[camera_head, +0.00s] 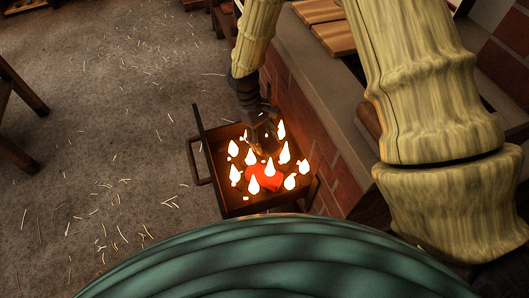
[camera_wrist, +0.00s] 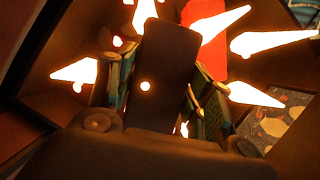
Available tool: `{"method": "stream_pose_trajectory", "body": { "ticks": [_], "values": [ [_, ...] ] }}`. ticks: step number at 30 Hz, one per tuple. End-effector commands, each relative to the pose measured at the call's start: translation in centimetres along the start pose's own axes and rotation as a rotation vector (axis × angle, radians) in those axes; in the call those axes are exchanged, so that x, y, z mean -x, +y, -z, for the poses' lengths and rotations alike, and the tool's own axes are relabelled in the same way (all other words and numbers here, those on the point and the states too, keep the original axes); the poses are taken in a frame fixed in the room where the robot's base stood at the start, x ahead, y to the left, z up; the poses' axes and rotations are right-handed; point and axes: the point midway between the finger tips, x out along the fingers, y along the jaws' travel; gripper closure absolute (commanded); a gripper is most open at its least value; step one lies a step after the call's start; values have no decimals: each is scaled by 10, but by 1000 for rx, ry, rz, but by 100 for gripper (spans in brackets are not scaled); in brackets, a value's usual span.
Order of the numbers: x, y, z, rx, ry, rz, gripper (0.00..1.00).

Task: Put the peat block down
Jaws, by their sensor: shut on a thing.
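My gripper (camera_head: 262,140) reaches down into a dark, square fire tray (camera_head: 236,207) with several bright flames in it. In the wrist view my gripper (camera_wrist: 160,98) has its two fingers on either side of a dark brown block, the peat block (camera_wrist: 166,55), and is shut on it. The block stands out lengthwise between the fingertips, among the flames. In the head view my gripper and the flames mostly hide the block. A glowing red piece (camera_head: 266,178) lies in the tray; it also shows beyond the block in the wrist view (camera_wrist: 208,38). I cannot tell whether the block touches the tray floor.
The tray has a side handle (camera_head: 199,162) and upright posts. A low brick wall (camera_head: 330,160) with a pale ledge stands close on its right, with wooden slats (camera_head: 338,36) above. The straw-strewn floor (camera_head: 110,130) on the left is open, with wooden legs (camera_head: 18,150) at the far left.

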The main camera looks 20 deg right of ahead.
Motion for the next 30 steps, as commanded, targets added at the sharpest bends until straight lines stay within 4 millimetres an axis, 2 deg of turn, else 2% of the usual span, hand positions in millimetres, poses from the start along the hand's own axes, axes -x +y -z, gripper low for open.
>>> {"method": "stream_pose_trajectory", "body": {
  "ticks": [1,8,15,27,28,30],
  "values": [
    [-9,0,3,0,-1,0,76],
    [-24,0,10,1,-1,-1,76],
    [-50,0,20,0,0,-1,76],
    [-53,0,22,0,-1,-1,76],
    [-54,0,22,0,-1,-1,47],
    [-53,0,22,0,0,-1,40]
  ]
}}
